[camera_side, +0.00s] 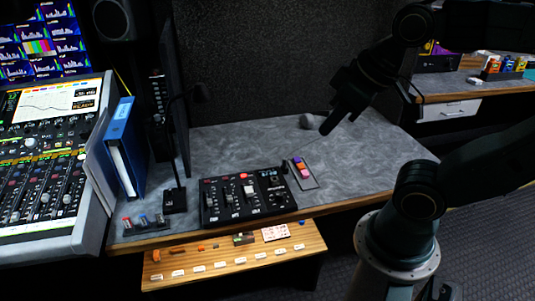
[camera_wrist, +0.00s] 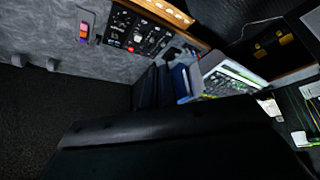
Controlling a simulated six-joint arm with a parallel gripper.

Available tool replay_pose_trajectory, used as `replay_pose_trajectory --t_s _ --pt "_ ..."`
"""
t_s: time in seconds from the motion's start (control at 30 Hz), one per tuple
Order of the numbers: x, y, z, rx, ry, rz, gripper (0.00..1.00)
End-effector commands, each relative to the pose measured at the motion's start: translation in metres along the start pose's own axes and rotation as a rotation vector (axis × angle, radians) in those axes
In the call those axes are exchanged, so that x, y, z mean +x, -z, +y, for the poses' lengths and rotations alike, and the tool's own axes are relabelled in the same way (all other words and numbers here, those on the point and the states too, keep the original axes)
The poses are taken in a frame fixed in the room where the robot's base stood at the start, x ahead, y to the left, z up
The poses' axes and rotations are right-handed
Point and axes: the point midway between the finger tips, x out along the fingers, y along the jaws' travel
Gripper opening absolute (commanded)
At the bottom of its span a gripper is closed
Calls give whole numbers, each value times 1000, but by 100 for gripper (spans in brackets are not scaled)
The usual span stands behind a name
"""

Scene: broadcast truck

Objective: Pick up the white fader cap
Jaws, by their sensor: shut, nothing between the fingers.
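A white fader cap (camera_side: 249,189) sits on the black fader panel (camera_side: 214,213) on the grey desk, right of the panel's middle. My gripper (camera_side: 326,127) is shut and empty. It hangs above the back of the desk, up and to the right of the panel and well apart from the cap. In the wrist view a large dark part of my own arm's end fills the bottom.
A small tray (camera_side: 314,184) with purple, orange and pink caps lies right of the panel. A gooseneck microphone base (camera_side: 175,201), a blue binder (camera_side: 121,150) and a mixing console (camera_side: 40,220) stand left. A round grey object (camera_side: 307,121) is near the gripper.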

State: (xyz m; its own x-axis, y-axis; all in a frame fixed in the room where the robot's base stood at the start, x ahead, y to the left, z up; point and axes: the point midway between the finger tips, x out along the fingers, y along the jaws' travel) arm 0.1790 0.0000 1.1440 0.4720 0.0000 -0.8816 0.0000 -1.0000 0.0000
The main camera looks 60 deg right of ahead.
Motion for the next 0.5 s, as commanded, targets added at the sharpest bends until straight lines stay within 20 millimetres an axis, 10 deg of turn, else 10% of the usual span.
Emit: replay_pose_trajectory --t_s 0.1,0.4,0.5 --pt "0 0 0 0 0 0 0" --pt "0 0 0 0 0 0 55" --pt "0 0 0 0 0 0 55"
